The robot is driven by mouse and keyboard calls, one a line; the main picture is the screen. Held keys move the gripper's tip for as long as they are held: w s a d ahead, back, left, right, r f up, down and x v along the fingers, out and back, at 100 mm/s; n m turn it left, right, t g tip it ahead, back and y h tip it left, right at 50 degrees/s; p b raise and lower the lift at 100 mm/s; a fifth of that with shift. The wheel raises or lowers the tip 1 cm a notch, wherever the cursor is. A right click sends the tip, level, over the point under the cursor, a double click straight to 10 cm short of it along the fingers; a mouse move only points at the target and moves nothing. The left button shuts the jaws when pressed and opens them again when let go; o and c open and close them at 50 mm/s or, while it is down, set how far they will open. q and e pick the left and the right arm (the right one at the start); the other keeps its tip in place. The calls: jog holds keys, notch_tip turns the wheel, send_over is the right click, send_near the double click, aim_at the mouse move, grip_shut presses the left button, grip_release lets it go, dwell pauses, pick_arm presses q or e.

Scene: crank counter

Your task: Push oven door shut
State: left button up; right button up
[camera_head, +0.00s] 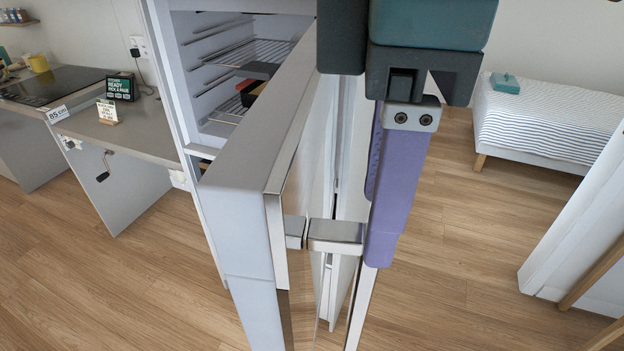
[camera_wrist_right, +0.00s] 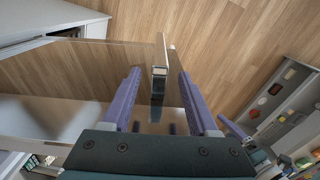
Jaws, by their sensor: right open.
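A tall white door (camera_head: 236,210) with a metal-trimmed edge stands open on a tall white cabinet (camera_head: 180,80) with wire racks inside. It looks more like a fridge; I cannot make out a separate oven door. A metal handle (camera_head: 336,236) sticks out from the door's face. My right gripper (camera_head: 385,250) points down beside the handle; one purple finger shows there. In the right wrist view, its two fingers (camera_wrist_right: 159,76) are apart, with a metal handle bar (camera_wrist_right: 160,72) between them. Contact cannot be told. Another purple-fingered gripper, apparently my left (camera_wrist_right: 234,128), shows at the right there.
A striped bed (camera_head: 545,120) stands at the back right. The wooden floor (camera_head: 455,240) right of the door is clear.

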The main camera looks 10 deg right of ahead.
aim_at(364, 279)
notch_tip(364, 279, down, 10)
jog(key=shift+r+p, duration=0.15)
jog(key=shift+p, duration=0.7)
grip_shut()
dwell(1.0)
